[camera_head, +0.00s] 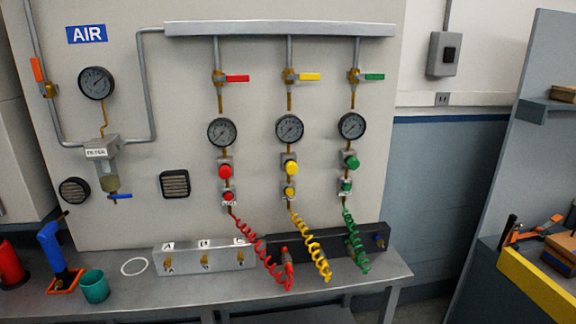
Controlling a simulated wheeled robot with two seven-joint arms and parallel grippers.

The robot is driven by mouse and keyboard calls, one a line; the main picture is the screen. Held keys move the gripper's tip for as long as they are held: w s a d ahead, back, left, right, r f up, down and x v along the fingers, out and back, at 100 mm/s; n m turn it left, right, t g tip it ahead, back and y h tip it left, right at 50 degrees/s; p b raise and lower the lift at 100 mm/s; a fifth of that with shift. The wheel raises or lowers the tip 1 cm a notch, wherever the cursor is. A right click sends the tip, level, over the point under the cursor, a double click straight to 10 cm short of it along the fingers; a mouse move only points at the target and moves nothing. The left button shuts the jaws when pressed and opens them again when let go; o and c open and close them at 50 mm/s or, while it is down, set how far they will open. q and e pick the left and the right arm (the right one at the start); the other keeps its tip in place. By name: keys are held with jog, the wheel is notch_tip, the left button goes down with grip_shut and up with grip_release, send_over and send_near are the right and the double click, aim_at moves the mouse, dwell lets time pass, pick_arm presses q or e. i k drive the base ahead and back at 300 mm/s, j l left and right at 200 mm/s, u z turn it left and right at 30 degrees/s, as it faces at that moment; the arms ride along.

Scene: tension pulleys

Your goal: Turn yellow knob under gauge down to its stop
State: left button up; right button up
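The yellow knob (291,168) sits on a regulator under the middle gauge (290,128) on the wall panel. A smaller yellow fitting (289,192) is below it, with a coiled yellow hose (309,245) hanging down to the bench. The gauge's needle is too small to read. A yellow-handled valve (300,76) is above the gauge on the same line. Neither of my grippers shows in the head view.
A red knob (225,172) and a green knob (352,162) flank the yellow one, with red (259,246) and green (353,242) coiled hoses. The bench (215,283) below holds a labelled metal block (187,262) and a teal cup (95,286). Space before the panel is clear.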

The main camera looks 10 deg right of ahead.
aim_at(290, 167)
jog(key=l+u, duration=0.35)
jog(key=i+l+u, duration=0.1)
jog(key=l+u, duration=0.45)
jog(key=u, duration=0.15)
